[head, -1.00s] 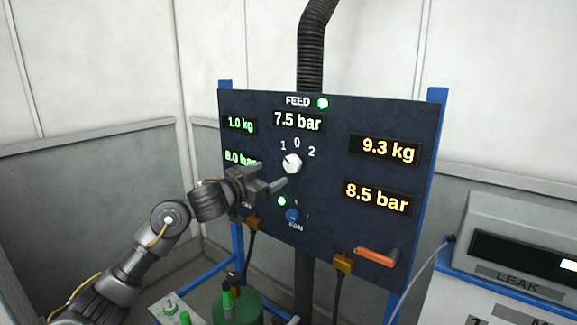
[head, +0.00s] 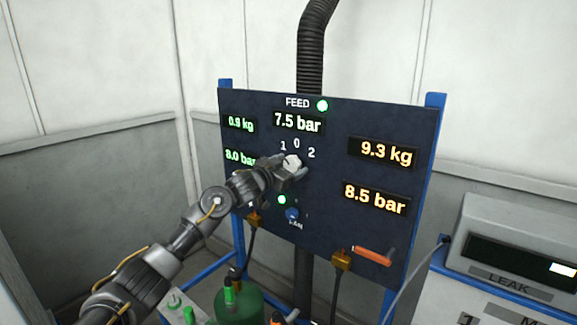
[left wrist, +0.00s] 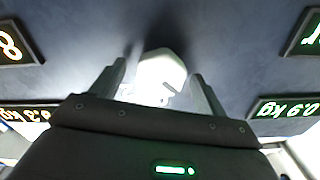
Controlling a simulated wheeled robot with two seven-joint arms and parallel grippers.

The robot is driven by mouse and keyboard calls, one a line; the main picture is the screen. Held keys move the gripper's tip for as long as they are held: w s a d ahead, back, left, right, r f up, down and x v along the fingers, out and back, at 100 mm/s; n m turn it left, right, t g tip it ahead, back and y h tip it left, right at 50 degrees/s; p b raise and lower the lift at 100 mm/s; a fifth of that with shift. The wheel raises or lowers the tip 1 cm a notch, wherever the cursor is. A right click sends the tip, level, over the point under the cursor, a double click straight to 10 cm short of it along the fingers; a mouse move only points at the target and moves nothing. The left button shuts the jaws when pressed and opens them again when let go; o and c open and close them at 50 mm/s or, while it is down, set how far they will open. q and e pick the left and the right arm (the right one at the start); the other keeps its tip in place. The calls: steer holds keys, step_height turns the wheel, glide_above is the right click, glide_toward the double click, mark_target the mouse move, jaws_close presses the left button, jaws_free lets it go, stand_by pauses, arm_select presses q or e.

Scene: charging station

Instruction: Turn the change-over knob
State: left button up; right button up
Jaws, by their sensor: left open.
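The change-over knob (head: 291,161) is a white knob on the dark panel, under the marks 1, 0 and 2. My left gripper (head: 289,170) is at the knob, its fingers partly covering it in the head view. In the left wrist view the knob (left wrist: 160,77) sits between the two open fingers (left wrist: 158,88), with a dark gap showing at its right side. Whether a finger touches it, I cannot tell. My right gripper is out of view.
The panel (head: 330,130) carries lit displays, a green FEED lamp (head: 322,105), a blue fan knob (head: 292,214) below and an orange handle (head: 373,256) at lower right. A LEAK instrument (head: 510,240) stands at right. A green cylinder (head: 240,306) stands below the panel.

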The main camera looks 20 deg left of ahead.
arm_select(q)
steer(key=c, duration=1)
